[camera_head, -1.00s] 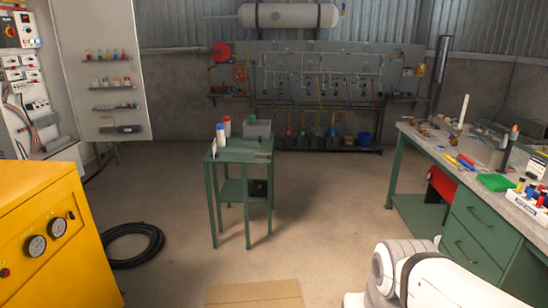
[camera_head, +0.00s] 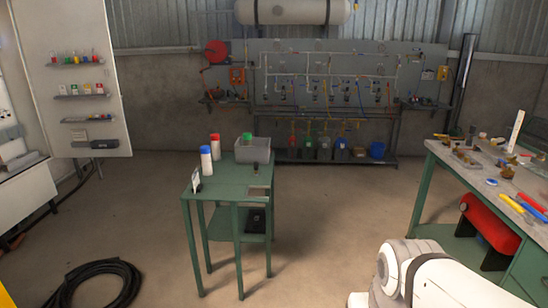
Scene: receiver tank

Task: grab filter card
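A small white upright card-like piece (camera_head: 196,181), possibly the filter card, stands at the left front edge of the green table (camera_head: 228,182). It is too small to read any marking on it. Behind it on the table stand a white bottle with a blue cap (camera_head: 206,160) and a white bottle with a red cap (camera_head: 215,147). My white arm shows at the lower right, well short of the table. My gripper is outside the picture.
A grey bin (camera_head: 262,151) and a small dark item (camera_head: 256,168) are on the table. A coiled black hose (camera_head: 98,285) lies on the floor at the lower left. A workbench (camera_head: 470,185) stands at the right. The floor before the table is clear.

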